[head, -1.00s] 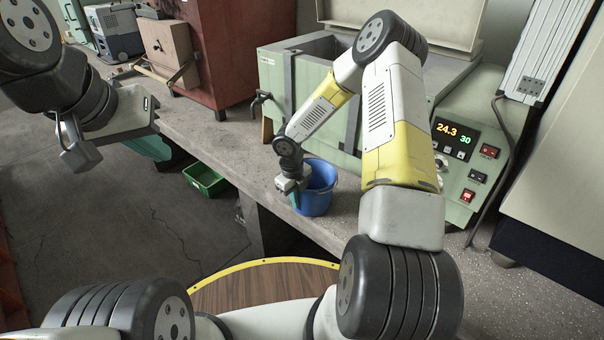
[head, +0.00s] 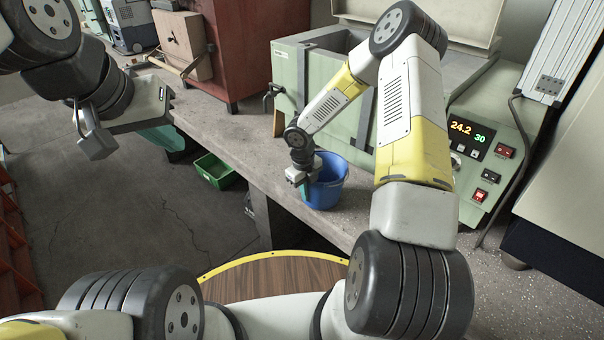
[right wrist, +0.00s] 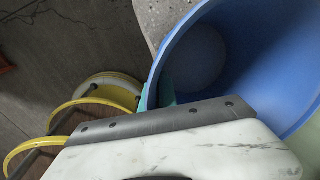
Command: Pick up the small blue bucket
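The small blue bucket (head: 333,186) stands upright on the concrete bench (head: 236,136), near its front edge. My right gripper (head: 303,186) is at the bucket's left rim, pointing down. In the right wrist view the bucket's open mouth and inner wall (right wrist: 240,60) fill the upper right. Teal fingertip pads (right wrist: 163,92) show close at its rim. The gripper's pale body hides the lower part, so I cannot tell whether the fingers are shut on the rim. My left gripper (head: 95,135) hangs at the upper left, away from the bucket, with its fingers unclear.
A pale green machine (head: 485,150) with a lit display stands behind and right of the bucket. A red cabinet (head: 245,50) and a wooden box (head: 180,38) stand on the bench further left. A green bin (head: 215,171) is on the floor below.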

